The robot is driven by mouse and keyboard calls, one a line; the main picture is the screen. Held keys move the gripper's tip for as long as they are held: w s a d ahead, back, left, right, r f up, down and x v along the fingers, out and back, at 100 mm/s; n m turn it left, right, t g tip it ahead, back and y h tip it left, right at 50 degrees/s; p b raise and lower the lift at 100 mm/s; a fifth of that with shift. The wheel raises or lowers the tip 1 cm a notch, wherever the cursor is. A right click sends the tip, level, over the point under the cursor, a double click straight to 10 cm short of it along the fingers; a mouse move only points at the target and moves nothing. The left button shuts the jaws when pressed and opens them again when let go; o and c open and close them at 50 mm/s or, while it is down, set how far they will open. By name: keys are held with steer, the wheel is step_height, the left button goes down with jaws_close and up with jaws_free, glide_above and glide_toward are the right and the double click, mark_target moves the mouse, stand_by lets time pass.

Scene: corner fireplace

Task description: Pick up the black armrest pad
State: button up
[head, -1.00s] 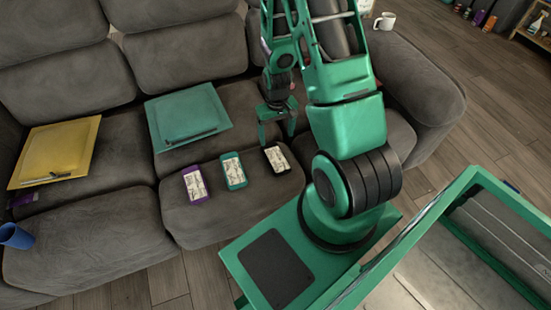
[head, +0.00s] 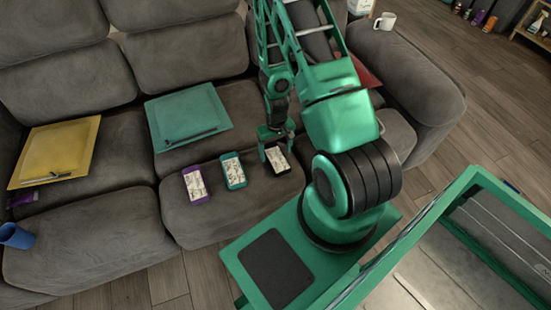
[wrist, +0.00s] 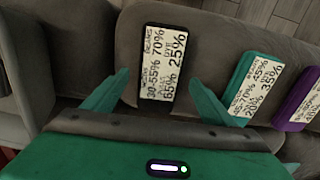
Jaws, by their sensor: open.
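The black armrest pad (head: 280,166) is a small black-edged block with a white, handwritten-looking label on top. It lies on the front of the grey sofa seat, at the right end of a row of three. In the wrist view the black pad (wrist: 163,62) lies ahead, between the lines of my two green fingers. My gripper (head: 277,149) is open and empty, just above and behind the pad.
A teal pad (head: 232,171) and a purple pad (head: 195,184) lie left of the black one; the teal is closer. A teal board (head: 190,112) and a yellow board (head: 60,148) lie on the seats. A white mug (head: 385,21) stands on the right armrest.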

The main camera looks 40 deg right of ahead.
steer(key=shift+f, duration=1)
steer(key=c, duration=1.2)
steer(key=shift+o, duration=0.2)
steer(key=shift+r, duration=0.2)
